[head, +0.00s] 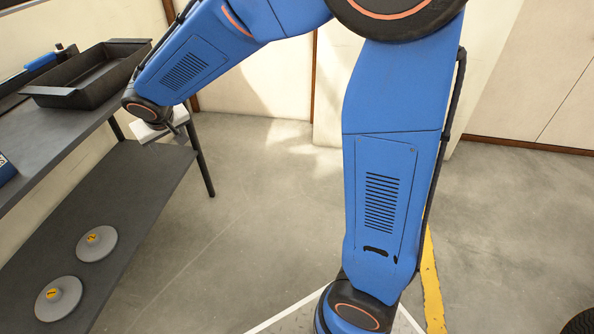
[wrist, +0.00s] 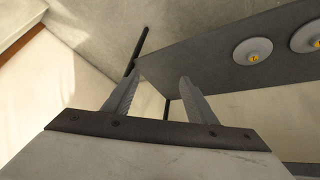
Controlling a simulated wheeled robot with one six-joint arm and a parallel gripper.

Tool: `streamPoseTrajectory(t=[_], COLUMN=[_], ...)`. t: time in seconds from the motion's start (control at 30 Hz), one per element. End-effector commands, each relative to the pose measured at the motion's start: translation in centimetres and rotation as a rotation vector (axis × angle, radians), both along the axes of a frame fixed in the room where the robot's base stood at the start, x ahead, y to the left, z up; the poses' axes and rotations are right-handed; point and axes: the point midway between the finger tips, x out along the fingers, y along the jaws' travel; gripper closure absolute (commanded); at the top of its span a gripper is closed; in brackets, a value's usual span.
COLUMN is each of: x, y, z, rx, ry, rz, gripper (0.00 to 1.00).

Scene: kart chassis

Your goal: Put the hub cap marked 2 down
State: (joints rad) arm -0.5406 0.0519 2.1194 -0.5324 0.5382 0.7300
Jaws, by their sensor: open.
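Two round grey hub caps with yellow labels lie flat on the lower shelf in the head view: one farther back (head: 107,240) and one nearer the front (head: 70,303). The wrist view also shows a whole hub cap (wrist: 243,55) and another (wrist: 301,42) cut by the right edge. Their label marks are too small to read surely, so I cannot tell which is marked 2. My gripper (head: 178,130) is by the shelf unit's right end, above the lower shelf and away from both caps. In the wrist view its fingers (wrist: 158,75) are apart with nothing between them.
The lower shelf (head: 140,190) has bare room behind and right of the caps. The upper shelf (head: 50,125) carries a black tray (head: 60,97) and a blue item (head: 40,62). A shelf leg (head: 202,160) stands close to my gripper.

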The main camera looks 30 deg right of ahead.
Motion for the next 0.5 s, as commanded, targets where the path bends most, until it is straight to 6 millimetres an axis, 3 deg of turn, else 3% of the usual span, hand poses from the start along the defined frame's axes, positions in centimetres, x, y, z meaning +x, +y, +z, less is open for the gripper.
streamPoseTrajectory(t=[0.03, 0.2, 0.5], x=[-0.9, -4.5, -12.7], y=[-2.3, -8.6, -17.5], z=[1.1, 3.6, 6.2], rx=[0.0, -0.008, -0.004], ry=[0.002, 0.021, 0.063], rz=[-0.021, -0.071, -0.14], gripper=[0.48, 0.48, 0.48])
